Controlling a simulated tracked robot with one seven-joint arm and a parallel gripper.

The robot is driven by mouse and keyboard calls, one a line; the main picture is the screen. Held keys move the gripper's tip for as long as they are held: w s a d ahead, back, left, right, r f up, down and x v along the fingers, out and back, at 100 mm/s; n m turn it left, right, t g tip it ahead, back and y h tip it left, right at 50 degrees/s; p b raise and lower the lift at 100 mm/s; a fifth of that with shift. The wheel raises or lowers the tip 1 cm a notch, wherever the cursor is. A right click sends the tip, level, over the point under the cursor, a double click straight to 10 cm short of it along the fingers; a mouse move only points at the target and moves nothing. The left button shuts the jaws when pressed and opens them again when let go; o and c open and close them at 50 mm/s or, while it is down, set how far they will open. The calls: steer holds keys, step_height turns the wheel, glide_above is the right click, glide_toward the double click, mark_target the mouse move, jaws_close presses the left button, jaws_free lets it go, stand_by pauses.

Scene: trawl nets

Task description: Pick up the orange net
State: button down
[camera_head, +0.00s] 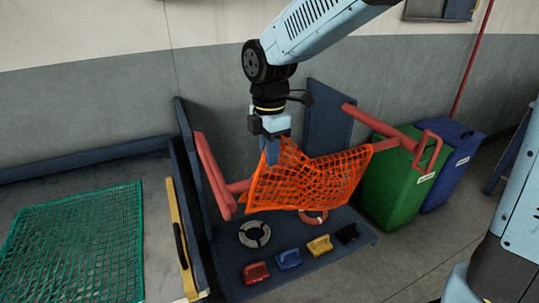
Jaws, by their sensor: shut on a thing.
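The orange net (312,184) hangs tilted in the air in the middle of the head view, above a blue shelf. My gripper (272,158) is shut on its upper left edge, and the net spreads out to the right from there. The net covers part of the red rails behind it. Whether it touches the rails I cannot tell. The net partly hides the fingertips.
A green net (75,245) lies on a table at left, beside a yellow bar (184,240). The blue shelf (225,262) holds two rings and several coloured blocks. Red rails (214,175) flank it. Green (402,178) and blue (455,160) bins stand at right.

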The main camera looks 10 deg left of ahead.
step_height(320, 180, up, 18)
stand_by(0.6)
